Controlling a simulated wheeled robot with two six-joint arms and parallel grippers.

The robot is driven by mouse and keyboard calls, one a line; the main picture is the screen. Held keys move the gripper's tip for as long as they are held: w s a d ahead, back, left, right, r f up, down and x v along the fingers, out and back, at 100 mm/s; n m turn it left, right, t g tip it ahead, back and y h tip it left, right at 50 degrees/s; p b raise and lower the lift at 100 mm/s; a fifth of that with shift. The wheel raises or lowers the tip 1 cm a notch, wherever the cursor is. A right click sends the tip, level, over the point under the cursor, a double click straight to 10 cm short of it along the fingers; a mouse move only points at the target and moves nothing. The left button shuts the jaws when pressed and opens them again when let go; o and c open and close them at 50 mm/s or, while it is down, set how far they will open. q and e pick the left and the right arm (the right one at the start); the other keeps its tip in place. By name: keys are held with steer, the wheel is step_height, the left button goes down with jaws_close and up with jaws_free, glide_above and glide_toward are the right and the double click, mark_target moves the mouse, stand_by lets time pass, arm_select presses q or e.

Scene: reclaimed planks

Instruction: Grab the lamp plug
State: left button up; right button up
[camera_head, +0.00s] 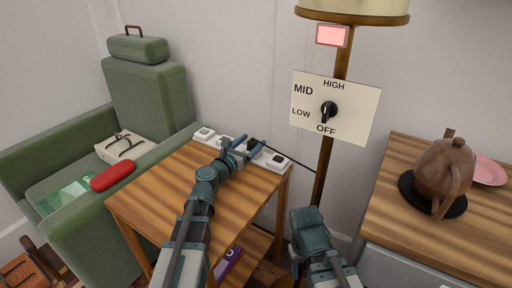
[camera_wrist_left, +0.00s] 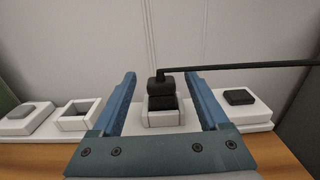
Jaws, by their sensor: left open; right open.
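The black lamp plug (camera_wrist_left: 160,88) sits upright at a square white socket (camera_wrist_left: 163,117) of the power strip (camera_head: 267,160), with its lower part inside the socket rim. Its black cord (camera_wrist_left: 240,67) runs off to the right toward the floor lamp (camera_head: 325,160). My left gripper (camera_head: 244,147) is open at the strip. In the left wrist view its two blue fingers (camera_wrist_left: 160,95) stand on either side of the plug, with gaps visible. In the head view the plug (camera_head: 253,143) is partly hidden by the gripper. Of my right arm only links show; its fingers are hidden.
The strip lies along the wooden side table's (camera_head: 150,195) back edge, by the wall. It also has an empty socket (camera_wrist_left: 80,116) and a dark block (camera_wrist_left: 239,97). A green armchair (camera_head: 145,90) stands left. A dial panel (camera_head: 335,107) and teapot (camera_head: 445,168) are right.

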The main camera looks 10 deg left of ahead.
arm_select(q)
steer(key=shift+w+d, duration=0.25)
steer(key=shift+w, duration=0.25)
jaws_close()
steer(key=shift+r, duration=0.1)
